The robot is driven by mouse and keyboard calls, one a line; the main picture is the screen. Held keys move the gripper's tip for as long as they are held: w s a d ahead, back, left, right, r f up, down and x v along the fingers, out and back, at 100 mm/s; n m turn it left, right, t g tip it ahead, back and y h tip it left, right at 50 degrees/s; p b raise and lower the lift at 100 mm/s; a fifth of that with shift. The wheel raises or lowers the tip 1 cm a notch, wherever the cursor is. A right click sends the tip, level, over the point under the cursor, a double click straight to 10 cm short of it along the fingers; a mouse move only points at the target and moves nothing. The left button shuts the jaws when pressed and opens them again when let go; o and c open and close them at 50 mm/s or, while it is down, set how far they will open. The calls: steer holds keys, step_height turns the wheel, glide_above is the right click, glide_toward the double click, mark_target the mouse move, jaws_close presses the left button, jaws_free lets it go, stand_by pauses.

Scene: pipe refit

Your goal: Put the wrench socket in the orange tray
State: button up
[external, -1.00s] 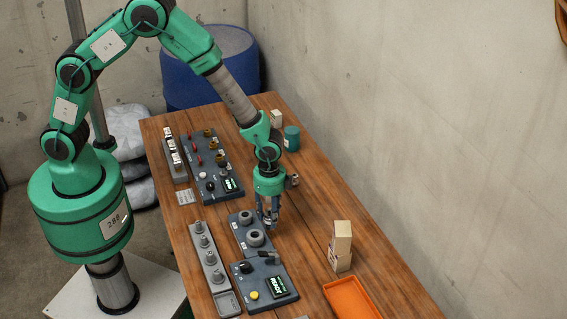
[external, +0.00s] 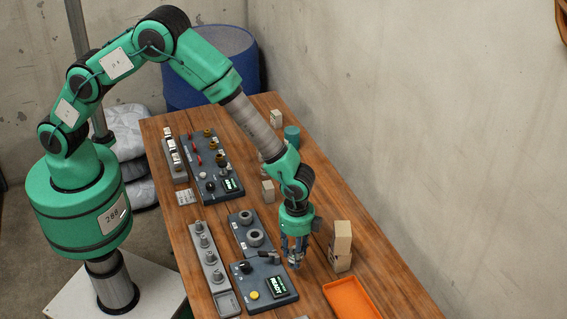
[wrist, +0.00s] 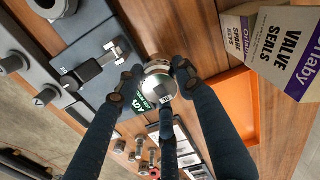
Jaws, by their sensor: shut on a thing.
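My gripper (external: 296,262) is shut on a round silver metal piece, which looks like the wrench socket (wrist: 158,84). In the wrist view its fingertips (wrist: 160,76) close around the piece. In the external view the fingers hide most of it, and it hangs above the table near the right edge of the READY panel. The orange tray (external: 352,298) lies flat to the right of and nearer than my gripper; its visible part looks empty. The tray also shows in the wrist view (wrist: 243,108), right of the held piece and partly behind a finger.
Stacked boxes (external: 342,240), one marked VALVE SEALS in the wrist view (wrist: 286,45), stand just behind the tray, close to my gripper. The READY panel (external: 262,280) and a grey rack of pegs (external: 212,262) lie to the left. A teal can (external: 291,137) stands farther back.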

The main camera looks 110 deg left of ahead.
steer(key=w+d, duration=0.4)
steer(key=d, duration=0.1)
steer(key=shift+d+m+p, duration=0.3)
steer(key=shift+m, duration=0.1)
steer(key=shift+w, duration=0.1)
glide_above(350, 304)
steer(key=shift+f+b, duration=0.35)
steer(key=shift+f, duration=0.35)
steer(key=shift+f, duration=0.1)
steer(key=shift+f, duration=1.65)
steer(key=shift+f, duration=0.15)
